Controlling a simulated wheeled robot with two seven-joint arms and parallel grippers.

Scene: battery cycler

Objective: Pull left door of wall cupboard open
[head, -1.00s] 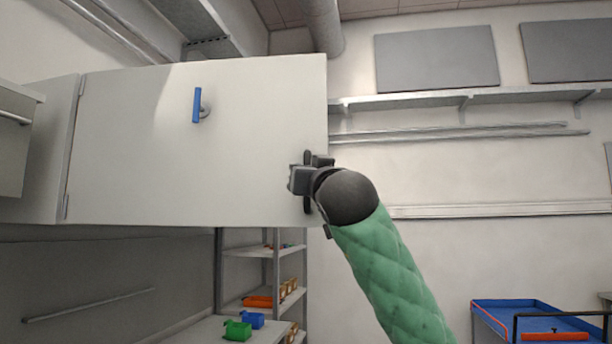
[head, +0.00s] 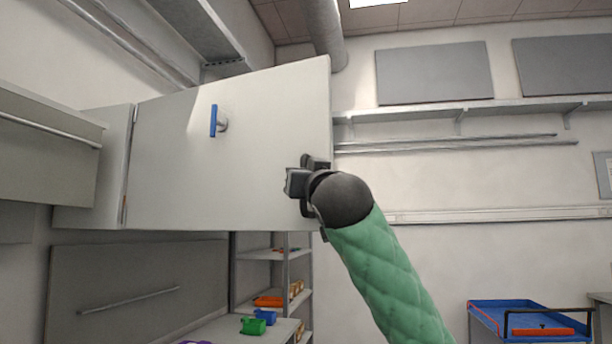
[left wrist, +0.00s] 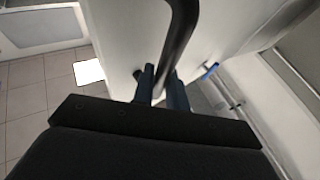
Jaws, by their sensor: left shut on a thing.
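The pale grey cupboard door (head: 170,165) fills the left middle of the head view, with its hinge edge at the left. Its free right edge looks taller and nearer than the hinge edge, so the door stands swung out. My left gripper (head: 300,182) is at the lower right of the door, near the free edge. In the left wrist view my left gripper (left wrist: 160,85) is shut on a dark bar handle (left wrist: 180,30). The cupboard's inside is hidden. My right gripper is not in view.
A blue handle (head: 214,121) sits higher on the door. A grey cabinet front (head: 45,140) with a rail is at the far left. A blue-topped cart (head: 485,307) stands at lower right.

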